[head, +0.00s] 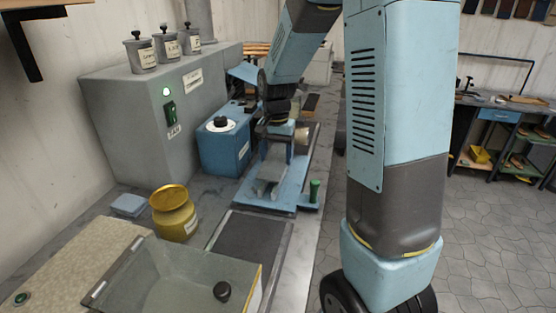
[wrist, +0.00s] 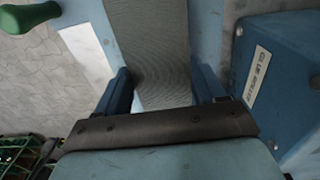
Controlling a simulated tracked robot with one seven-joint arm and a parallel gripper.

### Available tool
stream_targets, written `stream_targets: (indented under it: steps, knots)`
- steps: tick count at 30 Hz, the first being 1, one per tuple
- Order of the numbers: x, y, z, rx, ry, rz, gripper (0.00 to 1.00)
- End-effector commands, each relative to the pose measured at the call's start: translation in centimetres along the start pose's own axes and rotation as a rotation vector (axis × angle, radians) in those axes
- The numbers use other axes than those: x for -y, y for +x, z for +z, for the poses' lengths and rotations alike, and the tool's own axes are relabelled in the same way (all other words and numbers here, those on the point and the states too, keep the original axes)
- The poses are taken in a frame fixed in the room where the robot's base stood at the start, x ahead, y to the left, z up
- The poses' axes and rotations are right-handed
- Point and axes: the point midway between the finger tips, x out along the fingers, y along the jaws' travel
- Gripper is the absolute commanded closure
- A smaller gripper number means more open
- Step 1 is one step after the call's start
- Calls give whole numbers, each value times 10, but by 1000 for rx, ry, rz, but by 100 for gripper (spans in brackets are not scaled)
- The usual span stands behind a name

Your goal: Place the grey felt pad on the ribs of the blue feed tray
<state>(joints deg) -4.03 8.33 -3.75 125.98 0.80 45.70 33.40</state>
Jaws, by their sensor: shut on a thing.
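The blue feed tray (head: 295,188) lies on the bench in the middle of the head view, with a green handle (head: 314,190) at its near right corner. My gripper (head: 277,142) is low over the tray's far part. In the wrist view my gripper (wrist: 164,82) has its two blue fingers on either side of a grey, finely textured piece, the grey felt pad (wrist: 150,40), and is shut on it. The pad reaches out beyond the fingertips over the tray. I cannot tell whether it touches the ribs, which are largely hidden.
A blue box with a dial (head: 225,150) stands close on the tray's left. Behind it is a large grey cabinet (head: 170,110). The floor lies right of the bench.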

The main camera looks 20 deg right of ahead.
Motion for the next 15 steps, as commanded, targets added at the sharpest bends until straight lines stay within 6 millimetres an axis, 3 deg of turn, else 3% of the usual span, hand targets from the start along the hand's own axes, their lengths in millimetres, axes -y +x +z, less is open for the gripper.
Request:
stream_targets:
  steps: [4,15]
  knots:
    - [-1,18,1,2,0,1,55]
    - [-1,22,0,0,1,1,55]
